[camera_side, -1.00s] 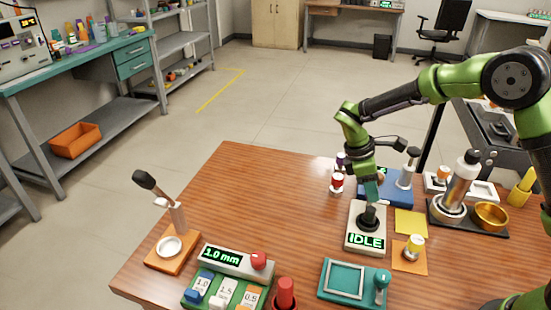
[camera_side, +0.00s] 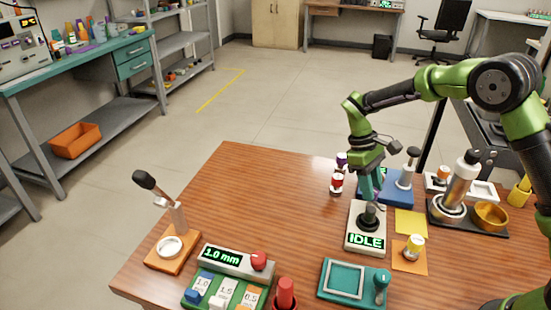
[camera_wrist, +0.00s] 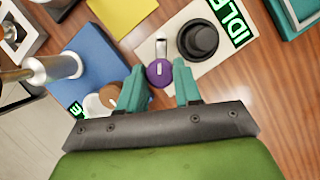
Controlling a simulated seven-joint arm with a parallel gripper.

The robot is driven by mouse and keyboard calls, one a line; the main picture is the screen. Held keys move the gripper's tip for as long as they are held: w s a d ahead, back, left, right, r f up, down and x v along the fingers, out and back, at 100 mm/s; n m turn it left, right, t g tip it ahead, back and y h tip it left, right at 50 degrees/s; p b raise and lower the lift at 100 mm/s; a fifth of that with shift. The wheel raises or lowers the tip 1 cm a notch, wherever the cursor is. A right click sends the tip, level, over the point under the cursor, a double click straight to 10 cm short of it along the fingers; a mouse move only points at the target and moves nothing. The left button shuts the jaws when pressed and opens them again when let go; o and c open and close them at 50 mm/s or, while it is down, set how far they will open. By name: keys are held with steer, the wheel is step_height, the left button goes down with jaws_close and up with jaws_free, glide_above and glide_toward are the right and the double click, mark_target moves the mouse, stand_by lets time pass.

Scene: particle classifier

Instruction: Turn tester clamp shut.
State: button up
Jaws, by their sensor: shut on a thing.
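The white tester (camera_side: 354,240) reads IDLE and carries a black round post (camera_side: 370,217). In the wrist view the tester (camera_wrist: 217,72) is at upper right with the black post (camera_wrist: 198,40) on it. A short metal lever (camera_wrist: 161,48) with a purple knob (camera_wrist: 159,73), which looks like the clamp, lies at the tester's edge beside the post. My gripper (camera_side: 368,198) is low behind the post. In the wrist view its teal fingers (camera_wrist: 159,80) are on both sides of the purple knob and shut on it. The side view does not show the knob clearly.
A blue device (camera_side: 398,188) with an upright handle stands close behind the gripper. Red and purple vials (camera_side: 337,184) stand to its left. A yellow pad (camera_side: 411,222) and an orange pad with a vial (camera_side: 409,262) are right of the tester. The table's left middle is clear.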

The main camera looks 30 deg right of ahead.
steer(key=m+y, duration=0.1)
steer(key=m, duration=0.1)
steer(key=m+y, duration=0.1)
steer(key=m, duration=0.2)
steer(key=shift+d+m, duration=0.2)
steer(key=shift+m, duration=0.1)
steer(key=m+y, duration=0.1)
steer(key=m, duration=0.1)
steer(key=m+y, duration=0.1)
steer(key=m, duration=0.1)
steer(key=shift+r+m+t, duration=0.1)
steer(key=shift+m+t, duration=0.3)
steer(key=o, duration=1)
steer(key=shift+d, duration=0.1)
steer(key=shift+o, duration=0.2)
steer(key=v, duration=1.6)
steer(key=shift+d+r, duration=0.2)
steer(key=shift+r, duration=0.15)
steer(key=shift+w, duration=0.1)
